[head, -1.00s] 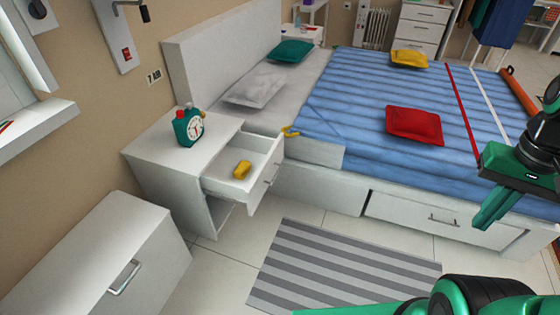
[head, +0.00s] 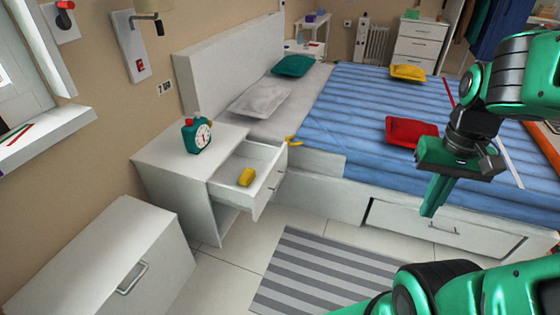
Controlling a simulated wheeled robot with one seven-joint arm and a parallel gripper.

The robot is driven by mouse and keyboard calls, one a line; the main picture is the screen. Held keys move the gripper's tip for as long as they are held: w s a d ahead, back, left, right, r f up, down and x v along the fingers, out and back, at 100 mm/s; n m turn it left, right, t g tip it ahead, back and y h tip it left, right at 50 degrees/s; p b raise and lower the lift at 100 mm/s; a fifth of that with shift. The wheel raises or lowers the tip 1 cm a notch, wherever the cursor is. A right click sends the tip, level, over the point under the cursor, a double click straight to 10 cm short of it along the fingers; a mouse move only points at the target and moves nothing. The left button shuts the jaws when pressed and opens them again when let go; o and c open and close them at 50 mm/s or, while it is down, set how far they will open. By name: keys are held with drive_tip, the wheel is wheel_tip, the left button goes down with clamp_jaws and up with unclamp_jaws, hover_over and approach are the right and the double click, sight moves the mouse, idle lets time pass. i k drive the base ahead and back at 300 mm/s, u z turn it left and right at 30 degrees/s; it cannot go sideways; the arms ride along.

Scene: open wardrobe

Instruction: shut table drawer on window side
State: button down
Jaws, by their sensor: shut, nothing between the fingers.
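The white bedside table (head: 160,158) stands left of the bed, nearest the window. Its top drawer (head: 262,200) is pulled out toward the right, with a handle on its front. A yellow block-like item (head: 246,177) lies inside the drawer. My gripper (head: 430,212) is at the right, shut and empty, pointing down. In the picture it lies in front of the bed's side, well apart from the drawer.
The bed (head: 365,110) with a blue striped cover fills the middle; a drawer unit (head: 400,222) is in its base. A striped rug (head: 325,268) lies on the floor. A white cabinet (head: 100,255) stands at lower left. Floor between table and rug is clear.

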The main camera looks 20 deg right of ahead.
sight(268, 163)
drive_tip(key=u, duration=0.05)
drive_tip(key=i, duration=1)
drive_tip(key=z, duration=0.05)
